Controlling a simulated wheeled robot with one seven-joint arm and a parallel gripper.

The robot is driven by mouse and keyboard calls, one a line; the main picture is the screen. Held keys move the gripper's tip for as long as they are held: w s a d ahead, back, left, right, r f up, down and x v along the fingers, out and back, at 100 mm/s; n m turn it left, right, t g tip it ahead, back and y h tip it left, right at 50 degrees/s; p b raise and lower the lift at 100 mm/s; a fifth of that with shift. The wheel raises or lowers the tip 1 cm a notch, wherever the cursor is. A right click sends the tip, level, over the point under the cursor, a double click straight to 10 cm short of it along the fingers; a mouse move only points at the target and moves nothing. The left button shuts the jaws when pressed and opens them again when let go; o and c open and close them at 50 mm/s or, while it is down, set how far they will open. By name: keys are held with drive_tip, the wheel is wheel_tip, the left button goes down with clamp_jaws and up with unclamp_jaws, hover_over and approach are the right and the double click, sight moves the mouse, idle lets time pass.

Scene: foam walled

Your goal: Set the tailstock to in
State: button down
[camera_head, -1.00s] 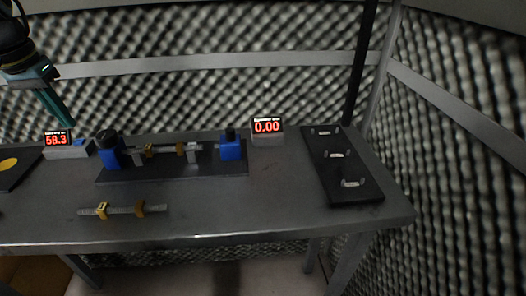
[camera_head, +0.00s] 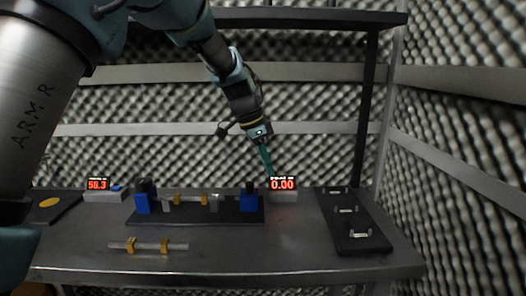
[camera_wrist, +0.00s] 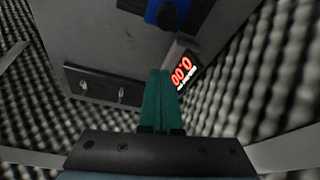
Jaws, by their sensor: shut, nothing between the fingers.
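The tailstock is probably the blue block (camera_head: 248,203) with a dark knob at the right end of the dark base plate (camera_head: 190,214). Part of that blue block (camera_wrist: 165,12) shows at the top of the wrist view. A matching blue block (camera_head: 143,204) with a larger dark knob stands at the left end. A bar with yellow collars (camera_head: 190,199) lies between them on grey supports. My gripper (camera_head: 268,172) is shut and empty, its green fingers pointing down just behind and above the display reading 0.00 (camera_head: 283,185). In the wrist view the fingers (camera_wrist: 160,75) are together beside that display.
A second bar with yellow collars (camera_head: 148,246) lies at the table front. A display reading about 58.3 (camera_head: 98,185) stands at left. A dark board with several small grey pieces (camera_head: 352,238) lies at right. A shelf (camera_head: 310,17) spans above the back.

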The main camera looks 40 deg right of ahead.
sight(249, 182)
drive_tip(key=a+f, duration=0.1)
drive_tip(key=w+a+f+p, duration=0.1)
drive_tip(key=shift+f, duration=0.35)
drive_tip(key=shift+w+a+f, duration=0.1)
drive_tip(key=shift+a, duration=0.05)
drive_tip(key=shift+w+a, duration=0.1)
drive_tip(key=shift+a, duration=0.15)
drive_tip(key=shift+w+a, duration=0.1)
drive_tip(key=shift+w+a+f+b, duration=0.15)
drive_tip(key=shift+w+a+b, duration=0.35)
drive_tip(key=shift+w+a, duration=0.35)
drive_tip(key=shift+a, duration=0.15)
drive_tip(key=shift+s, duration=0.1)
